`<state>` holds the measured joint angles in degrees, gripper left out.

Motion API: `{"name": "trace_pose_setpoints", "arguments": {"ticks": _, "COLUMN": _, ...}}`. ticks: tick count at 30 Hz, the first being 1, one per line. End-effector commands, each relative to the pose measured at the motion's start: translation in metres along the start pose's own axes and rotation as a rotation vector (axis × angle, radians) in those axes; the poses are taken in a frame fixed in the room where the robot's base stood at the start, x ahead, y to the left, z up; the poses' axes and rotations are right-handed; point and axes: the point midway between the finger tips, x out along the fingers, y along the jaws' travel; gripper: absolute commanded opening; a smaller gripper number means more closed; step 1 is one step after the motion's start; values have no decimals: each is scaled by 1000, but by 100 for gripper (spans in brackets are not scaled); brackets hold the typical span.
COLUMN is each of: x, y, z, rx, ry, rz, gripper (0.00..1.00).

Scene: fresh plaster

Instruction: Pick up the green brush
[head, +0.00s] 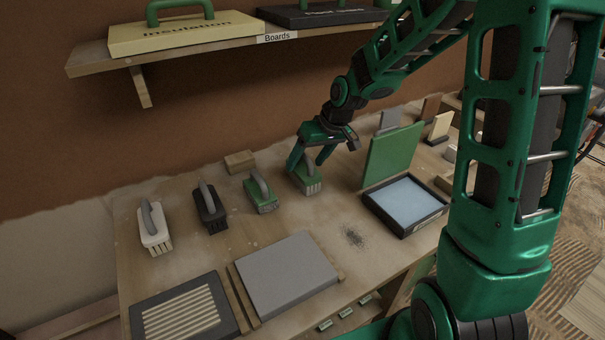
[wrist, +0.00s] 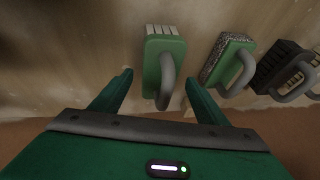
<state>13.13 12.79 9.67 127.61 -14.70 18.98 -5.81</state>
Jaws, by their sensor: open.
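The green brush (head: 308,183) has a green back, a grey loop handle and pale bristles. It rests on the bench in the head view, at the right end of a row of handled tools. In the wrist view the green brush (wrist: 158,50) lies ahead, its grey handle reaching back between the fingers. My gripper (head: 307,166) is open right above it, one finger on each side of the handle. In the wrist view both fingertips of my gripper (wrist: 158,80) look clear of the handle, with nothing held. Whether the fingers touch the brush body cannot be told.
A green block with a speckled face (head: 263,194) stands close left of the brush, then a black brush (head: 210,208) and a white brush (head: 154,230). A box with a raised green lid (head: 394,153) is to the right. A shelf (head: 190,50) hangs above.

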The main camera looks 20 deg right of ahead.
Motion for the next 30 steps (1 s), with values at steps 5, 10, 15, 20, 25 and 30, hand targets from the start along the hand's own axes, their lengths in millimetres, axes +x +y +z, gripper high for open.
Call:
{"name": "trace_pose_setpoints", "arguments": {"ticks": 5, "x": 23, "y": 0, "z": 1, "rx": -1, "ry": -3, "rz": -1, "gripper": 68}}
{"name": "trace_pose_setpoints", "arguments": {"ticks": 10, "x": 30, "y": 0, "z": 1, "rx": -1, "ry": -1, "rz": -1, "gripper": 68}}
{"name": "trace_pose_setpoints", "arguments": {"ticks": 15, "x": 30, "y": 0, "z": 1, "rx": -1, "ry": -1, "rz": 0, "gripper": 68}}
{"name": "trace_pose_setpoints", "arguments": {"ticks": 20, "x": 30, "y": 0, "z": 1, "rx": -1, "ry": -1, "rz": 0, "gripper": 32}}
{"name": "trace_pose_setpoints", "arguments": {"ticks": 25, "x": 30, "y": 0, "z": 1, "rx": -1, "ry": 0, "rz": 0, "gripper": 22}}
{"name": "trace_pose_setpoints", "arguments": {"ticks": 30, "x": 29, "y": 0, "z": 0, "rx": -1, "ry": 0, "rz": 0, "gripper": 22}}
